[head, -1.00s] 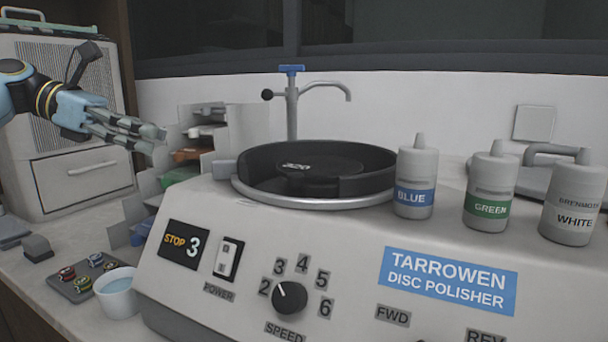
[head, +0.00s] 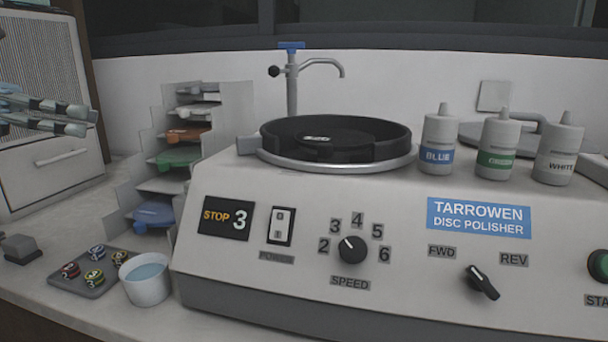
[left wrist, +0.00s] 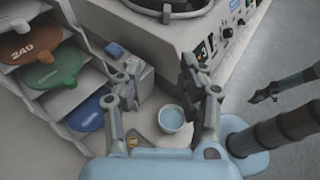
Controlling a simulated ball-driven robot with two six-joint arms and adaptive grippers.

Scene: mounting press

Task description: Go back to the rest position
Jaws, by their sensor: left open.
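My left gripper (head: 82,121) is at the left edge of the head view, its two fingers parallel and apart, pointing right, in front of the grey cabinet. Nothing is between them. The left wrist view shows this gripper (left wrist: 160,68) open and empty, with the disc polisher (left wrist: 160,35) ahead of it and the white cup (left wrist: 172,119) of bluish liquid seen between its fingers. The polisher (head: 225,185) fills the middle and right of the head view.
A stepped rack (head: 130,200) of coloured discs stands left of the polisher. A tray (head: 85,287) of small round samples and the cup (head: 146,284) are in front. A grey cabinet (head: 50,185) is behind left.

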